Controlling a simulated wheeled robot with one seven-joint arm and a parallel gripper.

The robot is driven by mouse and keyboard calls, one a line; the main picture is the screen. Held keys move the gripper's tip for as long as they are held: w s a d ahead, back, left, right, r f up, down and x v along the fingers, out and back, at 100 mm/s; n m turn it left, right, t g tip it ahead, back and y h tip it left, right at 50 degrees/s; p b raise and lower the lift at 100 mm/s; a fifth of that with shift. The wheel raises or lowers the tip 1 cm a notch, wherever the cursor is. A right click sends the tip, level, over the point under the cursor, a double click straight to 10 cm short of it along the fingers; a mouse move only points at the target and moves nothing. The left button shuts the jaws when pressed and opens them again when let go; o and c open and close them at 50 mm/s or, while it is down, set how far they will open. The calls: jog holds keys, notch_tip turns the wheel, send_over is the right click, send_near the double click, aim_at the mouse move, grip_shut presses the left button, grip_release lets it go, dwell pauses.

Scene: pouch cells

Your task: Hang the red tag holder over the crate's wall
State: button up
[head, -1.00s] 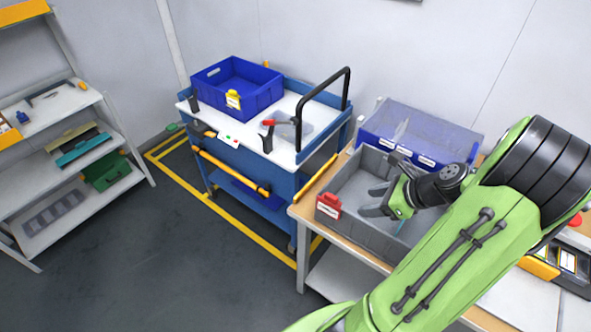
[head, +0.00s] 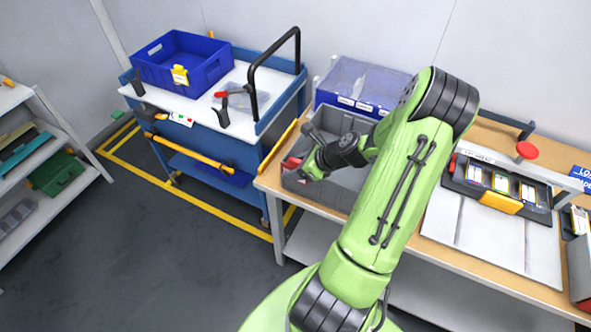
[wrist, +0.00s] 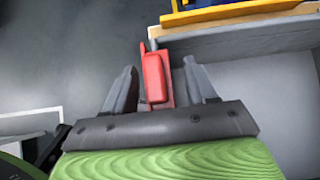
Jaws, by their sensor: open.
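The red tag holder (head: 291,163) is at the left wall of the grey crate (head: 330,194) on the wooden-topped bench. My gripper (head: 304,162) is at that wall, partly covering the holder in the head view. In the wrist view the red holder (wrist: 155,80) lies between the two spread fingers of my gripper (wrist: 160,80), with a gap on each side. The crate's grey wall (wrist: 230,42) and floor show to its right. How the holder's lower part sits on the wall is hidden.
A blue box with clear lids (head: 363,85) stands right behind the crate. A blue trolley (head: 205,118) to the left carries a blue crate (head: 182,62) with a yellow tag (head: 180,75).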

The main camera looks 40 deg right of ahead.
jog(key=c, duration=1)
